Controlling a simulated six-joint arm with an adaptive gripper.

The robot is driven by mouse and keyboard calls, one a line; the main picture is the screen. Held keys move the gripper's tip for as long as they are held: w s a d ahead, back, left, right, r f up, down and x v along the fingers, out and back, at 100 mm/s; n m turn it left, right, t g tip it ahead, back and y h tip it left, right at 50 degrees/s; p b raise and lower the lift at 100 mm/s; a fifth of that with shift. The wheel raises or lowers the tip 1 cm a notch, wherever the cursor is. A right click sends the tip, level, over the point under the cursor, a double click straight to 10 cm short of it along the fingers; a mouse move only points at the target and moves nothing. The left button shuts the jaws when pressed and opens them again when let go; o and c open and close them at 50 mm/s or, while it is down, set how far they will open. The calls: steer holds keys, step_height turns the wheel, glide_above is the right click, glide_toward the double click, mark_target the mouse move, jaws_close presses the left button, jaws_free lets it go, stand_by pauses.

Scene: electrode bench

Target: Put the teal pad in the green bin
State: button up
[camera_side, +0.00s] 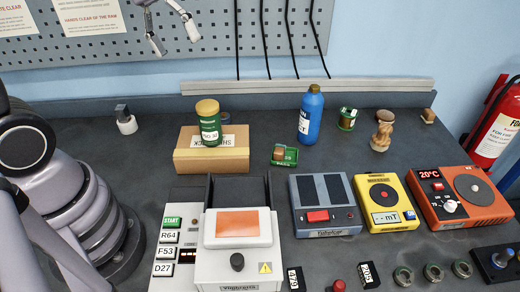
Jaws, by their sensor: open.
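I cannot make out a teal pad in the side view. A small green open tray (291,160) lies mid-bench with a brown block (280,153) in it. A small green container (346,125) stands farther back, right of the blue bottle; its contents are too small to tell. I cannot tell which of these two is the green bin. My gripper (174,38) hangs high at the top, in front of the pegboard, with its fingers spread and nothing between them. It is well above the bench and apart from everything on it.
A green can (208,128) stands on a cardboard box (212,158), left of the tray. A blue bottle (309,117) stands behind it. A white press (238,250), a grey device (326,215), a yellow meter (383,212) and an orange hotplate (455,215) fill the front.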

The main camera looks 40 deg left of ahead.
steer(key=s+a+r+m+t+y, duration=0.1)
steer(key=s+a+m+t+y, duration=0.1)
steer(key=s, duration=0.4)
steer(key=s+a+r+m+t+y, duration=0.2)
steer(key=s+m, duration=0.1)
steer(key=s, duration=0.3)
steer(key=shift+a+r+m+y, duration=0.2)
steer(key=shift+a+m+y, duration=0.1)
steer(key=shift+a, duration=0.05)
